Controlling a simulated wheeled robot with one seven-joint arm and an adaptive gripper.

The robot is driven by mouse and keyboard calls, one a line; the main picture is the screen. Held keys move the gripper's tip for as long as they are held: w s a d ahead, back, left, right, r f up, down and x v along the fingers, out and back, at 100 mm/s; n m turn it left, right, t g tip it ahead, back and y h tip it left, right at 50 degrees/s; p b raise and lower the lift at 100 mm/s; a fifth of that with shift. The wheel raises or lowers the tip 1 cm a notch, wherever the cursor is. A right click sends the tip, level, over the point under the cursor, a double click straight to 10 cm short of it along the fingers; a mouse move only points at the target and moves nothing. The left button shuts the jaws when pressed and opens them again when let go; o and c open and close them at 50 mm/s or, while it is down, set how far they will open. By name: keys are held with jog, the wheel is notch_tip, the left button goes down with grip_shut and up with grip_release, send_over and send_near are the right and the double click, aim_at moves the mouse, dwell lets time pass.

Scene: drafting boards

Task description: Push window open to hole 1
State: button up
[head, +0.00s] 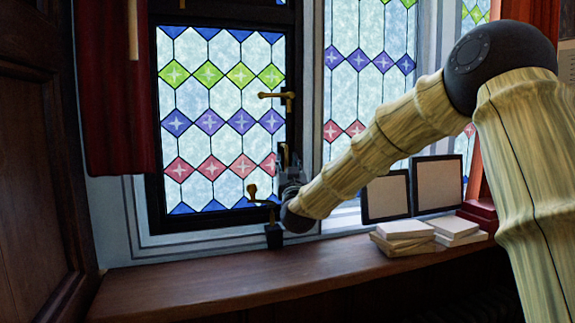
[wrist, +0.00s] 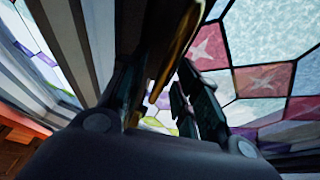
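The window (head: 222,120) is a black-framed leaded pane with coloured diamonds. It looks closed or nearly so; I cannot tell whether a small gap shows. A brass handle (head: 280,97) sits on its right side. A brass stay piece (head: 262,195) is at the lower right, above a small black block (head: 274,237) on the sill; the holes cannot be made out. My gripper (head: 288,160) is upright at the window's lower right edge, below the handle. In the wrist view its dark fingers (wrist: 163,95) stand apart, with a brass-edged bar (wrist: 182,45) close between or beside them; contact is unclear.
A wooden sill (head: 220,275) runs below the window. White books (head: 405,235) and two dark-framed panels (head: 386,195) stand at its right. A red curtain (head: 112,100) hangs at the left, beside a dark wooden panel (head: 35,170). The left sill is clear.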

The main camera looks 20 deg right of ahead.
jog(key=shift+w+f, duration=0.4)
jog(key=shift+w, duration=0.1)
jog(key=shift+w+f, duration=0.1)
jog(key=shift+w, duration=0.05)
jog(key=shift+c, duration=0.8)
jog(key=shift+s+r, duration=0.3)
jog(key=shift+s, duration=0.1)
grip_shut()
jog(key=shift+w, duration=0.1)
jog(key=shift+f, duration=0.1)
